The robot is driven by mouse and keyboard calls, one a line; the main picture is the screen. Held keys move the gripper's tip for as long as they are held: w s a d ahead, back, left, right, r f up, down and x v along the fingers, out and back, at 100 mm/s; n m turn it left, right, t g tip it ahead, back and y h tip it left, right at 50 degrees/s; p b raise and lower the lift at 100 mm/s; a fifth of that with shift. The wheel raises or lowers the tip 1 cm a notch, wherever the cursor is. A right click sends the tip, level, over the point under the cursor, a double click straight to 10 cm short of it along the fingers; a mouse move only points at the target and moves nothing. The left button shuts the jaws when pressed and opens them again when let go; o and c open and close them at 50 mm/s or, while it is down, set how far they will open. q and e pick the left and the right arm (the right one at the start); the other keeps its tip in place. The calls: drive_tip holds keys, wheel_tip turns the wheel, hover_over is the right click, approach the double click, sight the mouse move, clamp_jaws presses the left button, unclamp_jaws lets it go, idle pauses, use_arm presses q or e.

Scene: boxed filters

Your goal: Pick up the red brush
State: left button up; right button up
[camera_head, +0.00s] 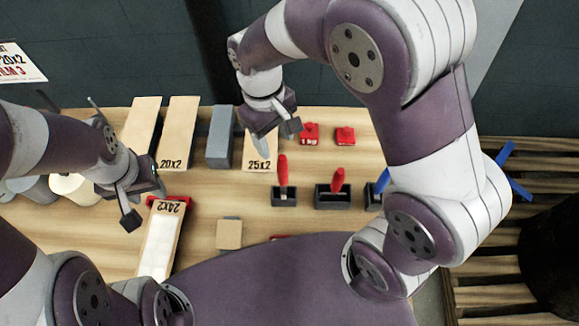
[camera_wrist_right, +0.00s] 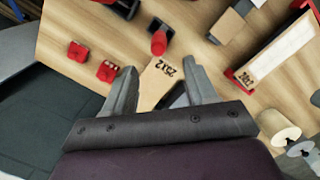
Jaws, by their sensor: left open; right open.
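Two red upright handles stand in dark holders on the wooden table. One red handle (camera_head: 283,170) is left of the other red handle (camera_head: 337,180); I cannot tell which is the red brush, as any bristles are hidden. In the right wrist view one red handle (camera_wrist_right: 158,42) shows beyond the fingers. My right gripper (camera_head: 277,138) is open and empty, above and behind the left handle, over the box marked 25x2 (camera_head: 258,158). That box also shows between its fingers in the wrist view (camera_wrist_right: 158,82). My left gripper (camera_head: 142,200) is open near the box marked 24x2 (camera_head: 160,243).
Two red blocks (camera_head: 309,133) (camera_head: 345,135) lie behind the holders. A blue handle (camera_head: 378,190) is partly hidden by my right arm. Tan boxes (camera_head: 178,135) and a grey box (camera_head: 220,137) stand at the back. A small tan block (camera_head: 229,234) lies in front.

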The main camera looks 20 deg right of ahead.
sight(284, 166)
drive_tip(key=f+p, duration=0.1)
drive_tip(key=f, duration=0.1)
drive_tip(key=s+d+f, duration=0.1)
drive_tip(key=f, duration=0.2)
drive_tip(key=f+p, duration=0.1)
drive_tip(key=f, duration=0.2)
drive_tip(key=shift+s+d+f+p, duration=0.1)
drive_tip(key=shift+s+d+p, duration=0.1)
drive_tip(key=shift+s+p, duration=0.2)
drive_tip(key=shift+f, duration=0.4)
drive_tip(key=shift+a+f, duration=0.1)
drive_tip(key=shift+s, duration=0.15)
drive_tip(key=shift+a, duration=0.1)
drive_tip(key=shift+c, duration=1.3)
use_arm(q)
drive_tip(key=r, duration=0.3)
drive_tip(key=shift+s+a, duration=0.25)
drive_tip(key=shift+s, duration=0.05)
use_arm(e)
clamp_jaws()
